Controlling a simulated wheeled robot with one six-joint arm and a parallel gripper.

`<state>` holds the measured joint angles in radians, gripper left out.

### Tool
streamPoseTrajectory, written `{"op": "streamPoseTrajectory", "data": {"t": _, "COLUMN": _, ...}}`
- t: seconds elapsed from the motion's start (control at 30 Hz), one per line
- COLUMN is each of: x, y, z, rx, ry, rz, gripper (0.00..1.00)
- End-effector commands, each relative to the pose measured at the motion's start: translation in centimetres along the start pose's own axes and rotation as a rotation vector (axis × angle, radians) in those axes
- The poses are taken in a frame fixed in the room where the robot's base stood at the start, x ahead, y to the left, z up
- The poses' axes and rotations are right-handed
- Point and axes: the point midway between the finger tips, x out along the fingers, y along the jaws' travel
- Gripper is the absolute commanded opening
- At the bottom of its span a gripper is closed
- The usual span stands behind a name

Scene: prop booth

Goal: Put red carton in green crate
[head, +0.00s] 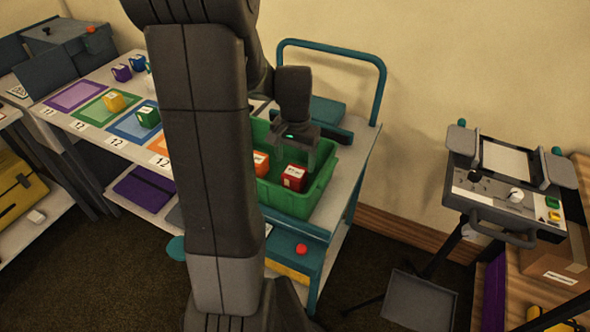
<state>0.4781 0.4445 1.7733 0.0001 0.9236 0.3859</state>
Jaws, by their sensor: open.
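The red carton (294,178) sits inside the green crate (322,183), near its front right part. An orange carton (261,163) is in the crate to its left, partly hidden behind my arm. My gripper (296,158) is over the crate, just above and behind the red carton, with its jaws open. I cannot tell whether a fingertip touches the carton. The left part of the crate is hidden by my arm.
The crate stands on a cart with a teal handle (383,75). A table at left has coloured mats with a yellow carton (114,103) and a green carton (147,117). A control stand (508,190) is at right.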

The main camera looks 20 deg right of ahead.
Motion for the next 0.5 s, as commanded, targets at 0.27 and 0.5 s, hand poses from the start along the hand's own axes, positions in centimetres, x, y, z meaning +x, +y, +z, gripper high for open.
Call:
{"op": "streamPoseTrajectory", "data": {"t": 0.27, "x": -4.5, "y": 0.0, "z": -0.1, "rx": 0.000, "ry": 0.002, "rz": -0.001, "gripper": 0.71}}
{"op": "streamPoseTrajectory", "data": {"t": 0.5, "x": -5.3, "y": 0.0, "z": 0.0, "rx": 0.000, "ry": 0.000, "rz": 0.000, "gripper": 0.71}}
